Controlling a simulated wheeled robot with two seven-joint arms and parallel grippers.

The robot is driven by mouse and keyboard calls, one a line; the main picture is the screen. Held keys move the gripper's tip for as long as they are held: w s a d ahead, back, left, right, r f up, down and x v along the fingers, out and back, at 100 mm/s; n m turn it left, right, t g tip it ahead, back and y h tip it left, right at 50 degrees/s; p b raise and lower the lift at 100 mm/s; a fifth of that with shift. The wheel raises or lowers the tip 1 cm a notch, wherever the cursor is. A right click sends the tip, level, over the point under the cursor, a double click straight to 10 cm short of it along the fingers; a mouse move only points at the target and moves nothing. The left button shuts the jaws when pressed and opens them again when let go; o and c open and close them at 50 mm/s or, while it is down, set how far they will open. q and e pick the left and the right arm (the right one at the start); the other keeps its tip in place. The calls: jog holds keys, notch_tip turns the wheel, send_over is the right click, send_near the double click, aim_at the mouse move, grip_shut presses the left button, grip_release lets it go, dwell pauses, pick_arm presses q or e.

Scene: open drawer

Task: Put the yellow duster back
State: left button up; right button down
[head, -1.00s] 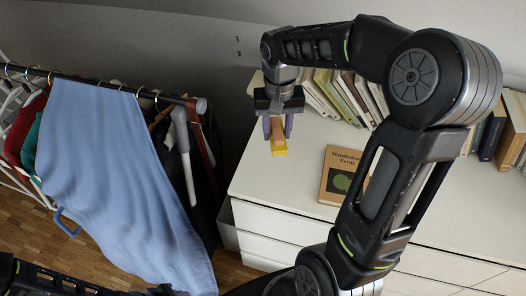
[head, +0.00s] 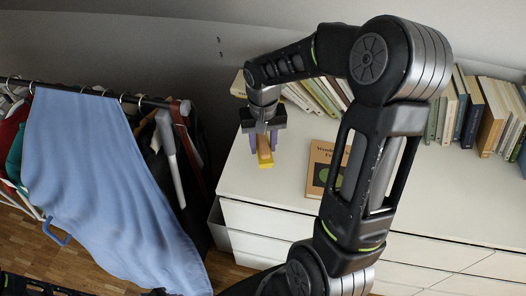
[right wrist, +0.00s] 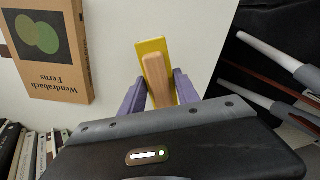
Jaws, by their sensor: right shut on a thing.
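The yellow duster (head: 266,163) has a wooden block handle on a yellow base. It is over the left end of the white dresser top in the head view. My right gripper (head: 264,143) is shut on its wooden handle, with purple fingers on both sides. In the right wrist view the duster (right wrist: 152,49) points away from the gripper (right wrist: 159,92), over the white top. I cannot tell whether its base touches the surface. Only dark parts of my left arm show at the lower left of the head view; its gripper is not seen.
A brown book (head: 318,168) lies flat on the white dresser (head: 270,190), right of the duster. Rows of books (head: 480,115) stand along the wall. A clothes rack with a blue cloth (head: 95,170) stands left of the dresser. The dresser's front left top is clear.

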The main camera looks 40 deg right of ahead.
aim_at(263, 143)
jog(key=shift+f, duration=1.9)
jog(key=shift+f, duration=0.2)
jog(key=c, duration=0.9)
grip_release()
jog(key=shift+r, duration=0.15)
notch_tip(263, 143, up, 12)
jog(key=shift+r, duration=0.1)
